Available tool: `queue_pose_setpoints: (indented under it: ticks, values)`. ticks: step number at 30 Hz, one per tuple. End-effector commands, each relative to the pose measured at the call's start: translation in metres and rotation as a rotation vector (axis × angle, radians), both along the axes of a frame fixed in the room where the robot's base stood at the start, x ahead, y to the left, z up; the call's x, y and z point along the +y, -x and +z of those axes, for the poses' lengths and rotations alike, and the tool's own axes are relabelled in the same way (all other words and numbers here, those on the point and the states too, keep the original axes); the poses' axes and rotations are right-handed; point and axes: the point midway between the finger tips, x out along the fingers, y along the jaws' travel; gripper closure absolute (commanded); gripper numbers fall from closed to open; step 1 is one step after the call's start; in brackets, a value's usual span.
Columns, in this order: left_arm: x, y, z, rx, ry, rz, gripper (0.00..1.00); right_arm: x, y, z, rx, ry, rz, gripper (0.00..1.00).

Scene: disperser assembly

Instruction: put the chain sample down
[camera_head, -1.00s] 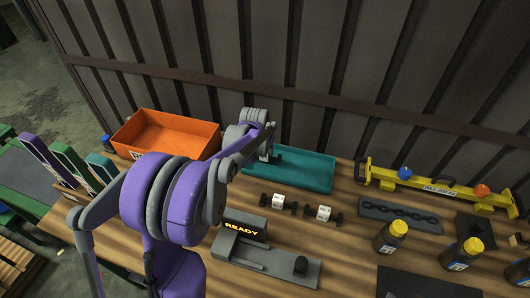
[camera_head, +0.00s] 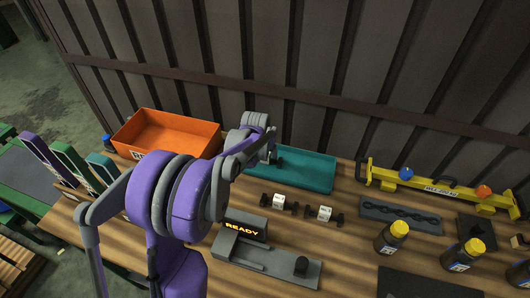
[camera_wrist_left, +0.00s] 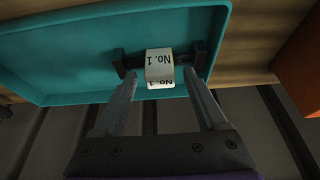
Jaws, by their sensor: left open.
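The chain sample, a white block marked "No. 1" (camera_wrist_left: 159,64) on a dark bar with end pieces, lies in the teal tray (camera_wrist_left: 60,60), close to one wall. Its dark end shows in the head view (camera_head: 278,161), and my arm hides the rest. My left gripper (camera_wrist_left: 160,88) is open, with one finger on each side of the white block. I see no clear contact between fingers and block. In the head view my left gripper (camera_head: 268,155) reaches down into the left part of the teal tray (camera_head: 310,170). My right gripper is not in view.
An orange bin (camera_head: 165,130) stands left of the tray. In front are two white-labelled pieces (camera_head: 279,202) (camera_head: 324,213) and a grey device reading "READY" (camera_head: 242,230). A yellow bar (camera_head: 435,187), a chain holder (camera_head: 400,215) and yellow-capped bottles (camera_head: 393,238) are at right.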

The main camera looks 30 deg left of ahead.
Motion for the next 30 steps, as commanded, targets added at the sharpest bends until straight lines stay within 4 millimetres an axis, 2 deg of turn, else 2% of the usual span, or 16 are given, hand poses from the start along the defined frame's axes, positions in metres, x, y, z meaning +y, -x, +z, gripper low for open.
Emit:
queue_pose_setpoints:
  ticks: [5,12,18,24,30]
  values:
    - [-0.002,0.007,0.020,-0.001,0.000,0.000,0.26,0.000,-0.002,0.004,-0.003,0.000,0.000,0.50]
    - [-0.006,0.026,0.069,-0.001,0.000,0.001,0.26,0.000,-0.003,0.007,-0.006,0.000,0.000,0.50]
    - [-0.009,0.039,0.100,-0.001,0.000,0.001,0.26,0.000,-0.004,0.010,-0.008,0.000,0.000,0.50]
    - [-0.011,0.044,0.113,0.000,0.000,0.000,0.26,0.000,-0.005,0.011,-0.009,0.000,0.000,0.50]
    - [-0.011,0.045,0.114,0.000,0.000,0.000,0.26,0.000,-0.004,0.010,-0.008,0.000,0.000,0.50]
